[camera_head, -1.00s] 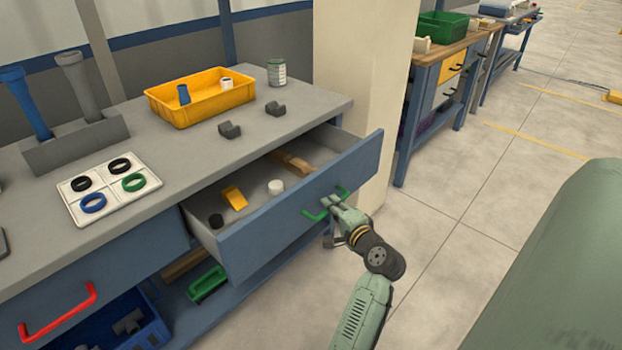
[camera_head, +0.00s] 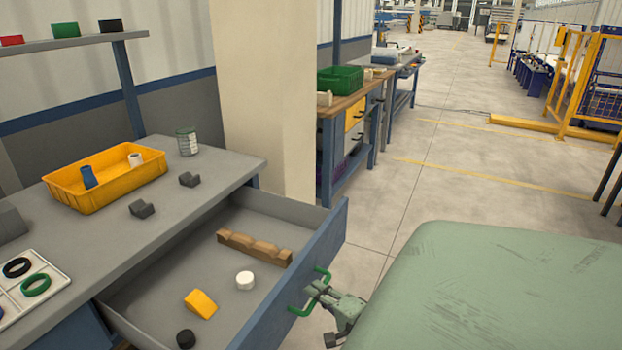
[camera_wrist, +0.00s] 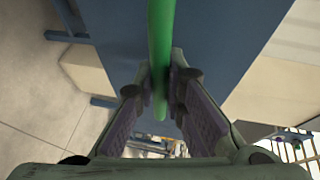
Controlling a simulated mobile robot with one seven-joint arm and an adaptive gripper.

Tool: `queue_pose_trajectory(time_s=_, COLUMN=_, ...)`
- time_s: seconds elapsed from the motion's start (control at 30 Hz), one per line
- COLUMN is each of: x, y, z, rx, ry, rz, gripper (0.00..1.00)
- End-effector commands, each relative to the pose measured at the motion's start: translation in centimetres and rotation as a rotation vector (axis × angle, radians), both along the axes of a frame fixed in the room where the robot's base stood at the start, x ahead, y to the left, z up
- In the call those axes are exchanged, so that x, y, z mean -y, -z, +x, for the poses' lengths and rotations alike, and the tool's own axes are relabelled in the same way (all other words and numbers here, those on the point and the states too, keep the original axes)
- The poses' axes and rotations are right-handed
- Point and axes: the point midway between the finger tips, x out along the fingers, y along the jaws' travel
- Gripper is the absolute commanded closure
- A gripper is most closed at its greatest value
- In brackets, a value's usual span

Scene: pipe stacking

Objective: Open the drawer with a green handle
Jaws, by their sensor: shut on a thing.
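The drawer (camera_head: 290,298) with the green handle (camera_head: 312,300) stands well pulled out from the grey-topped workbench (camera_head: 150,232). My gripper (camera_head: 325,293) is at the drawer's front face, at the green handle. In the wrist view my gripper (camera_wrist: 160,92) has its fingertips on both sides of the green handle bar (camera_wrist: 160,40), shut on it. Inside the drawer lie a brown notched block (camera_head: 254,247), a white round piece (camera_head: 245,280), a yellow wedge (camera_head: 200,304) and a black round piece (camera_head: 186,339).
A yellow bin (camera_head: 108,178), a can (camera_head: 187,142) and two dark grey cradles (camera_head: 142,209) stand on the bench top. A pillar (camera_head: 265,100) rises behind the drawer. Open floor (camera_head: 450,180) lies to the right.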

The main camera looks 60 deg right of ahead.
Motion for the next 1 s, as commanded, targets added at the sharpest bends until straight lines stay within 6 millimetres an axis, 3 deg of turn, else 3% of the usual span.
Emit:
queue_pose_trajectory(time_s=0.3, x=-0.02, y=0.05, z=-0.01, rx=0.000, ry=-0.002, rz=0.003, gripper=1.00)
queue_pose_trajectory(time_s=0.33, x=-0.02, y=0.05, z=0.00, rx=0.000, ry=-0.001, rz=0.002, gripper=0.88)
queue_pose_trajectory(time_s=0.63, x=0.00, y=0.02, z=0.00, rx=0.000, ry=0.000, rz=0.001, gripper=0.69)
queue_pose_trajectory(time_s=1.0, x=-0.10, y=-0.10, z=-0.53, rx=0.001, ry=0.002, rz=-0.001, gripper=0.69)
